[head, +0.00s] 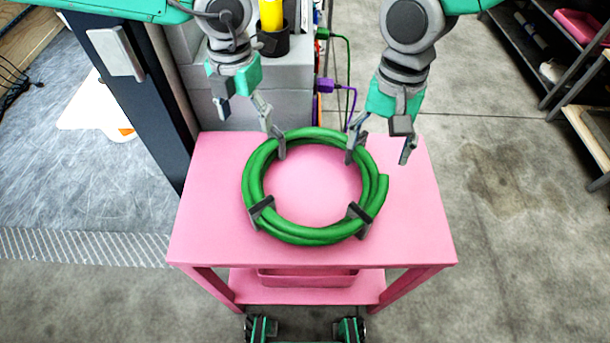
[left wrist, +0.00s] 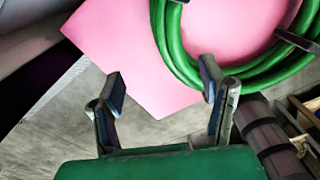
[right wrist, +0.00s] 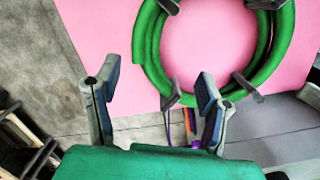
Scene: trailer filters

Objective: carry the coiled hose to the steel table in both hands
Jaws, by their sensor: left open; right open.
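The green coiled hose (head: 255,170) lies flat on top of a pink cart (head: 215,235), with dark grey clips around the coil. My left gripper (head: 248,112) is open and empty at the coil's far left side; one finger is close to the hose. My right gripper (head: 382,145) is open and empty at the far right side, one finger close to the coil. I cannot tell whether either finger touches. The hose also shows beyond the open fingers in the left wrist view (left wrist: 172,45) and right wrist view (right wrist: 148,50). I cannot identify the steel table.
A dark post (head: 140,95) stands left of the cart, beside a brushed grey surface (head: 75,185). Grey boxes with a yellow item in a black cup (head: 272,42) and purple and green cables are behind the cart. A shelf rack (head: 560,60) is at right; floor between is clear.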

